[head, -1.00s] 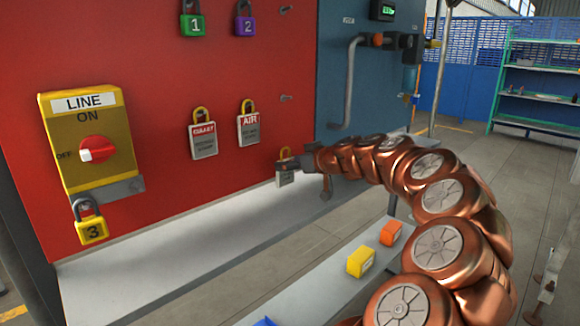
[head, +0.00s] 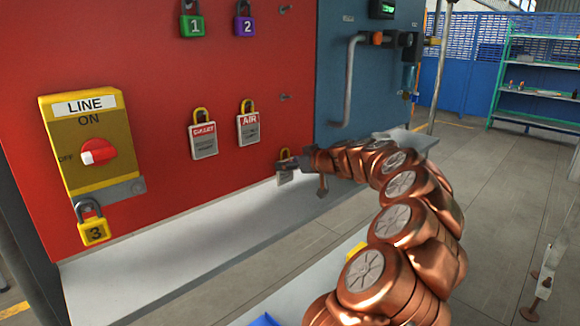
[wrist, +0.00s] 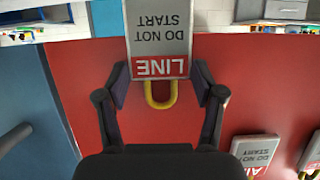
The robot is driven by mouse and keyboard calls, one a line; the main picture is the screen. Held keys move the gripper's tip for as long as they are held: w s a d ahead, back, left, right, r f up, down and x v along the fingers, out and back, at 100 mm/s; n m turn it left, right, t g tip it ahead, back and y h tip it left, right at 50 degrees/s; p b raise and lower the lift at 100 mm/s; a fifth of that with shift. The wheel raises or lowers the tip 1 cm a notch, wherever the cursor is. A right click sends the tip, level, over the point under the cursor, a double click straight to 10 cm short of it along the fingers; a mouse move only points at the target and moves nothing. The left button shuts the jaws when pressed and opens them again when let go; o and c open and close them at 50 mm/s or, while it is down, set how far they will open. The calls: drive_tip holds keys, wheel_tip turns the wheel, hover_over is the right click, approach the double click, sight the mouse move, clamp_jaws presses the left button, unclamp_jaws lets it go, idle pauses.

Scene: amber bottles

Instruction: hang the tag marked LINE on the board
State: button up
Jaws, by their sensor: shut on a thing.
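The LINE tag (wrist: 160,35) is grey with a red band and a yellow loop, and reads upside down in the wrist view. My gripper (wrist: 161,84) is shut on it, with one finger at each side near the red band and loop. In the head view the tag (head: 286,176) hangs upright from my gripper (head: 296,163), in front of the lower right of the red board (head: 150,40). I cannot tell whether the tag touches the board. Two bare pegs show above it, an upper peg (head: 285,9) and a lower peg (head: 285,97).
A red-banded tag (head: 203,141) and the AIR tag (head: 248,129) hang left of my gripper. Green (head: 191,25) and purple (head: 244,25) padlocks hang above. A yellow LINE switch (head: 90,140) with padlock 3 (head: 93,231) is at left. A grey ledge (head: 150,270) runs below.

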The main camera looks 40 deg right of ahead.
drive_tip(key=shift+f, duration=0.6)
drive_tip(key=shift+f+b, duration=0.2)
drive_tip(key=shift+b, duration=0.1)
drive_tip(key=o, duration=1.1)
drive_tip(key=shift+r, duration=0.15)
drive_tip(key=shift+r+p, duration=0.2)
drive_tip(key=shift+p, duration=0.3)
drive_tip(key=b+v, duration=0.2)
drive_tip(key=v, duration=1)
drive_tip(key=shift+f, duration=0.1)
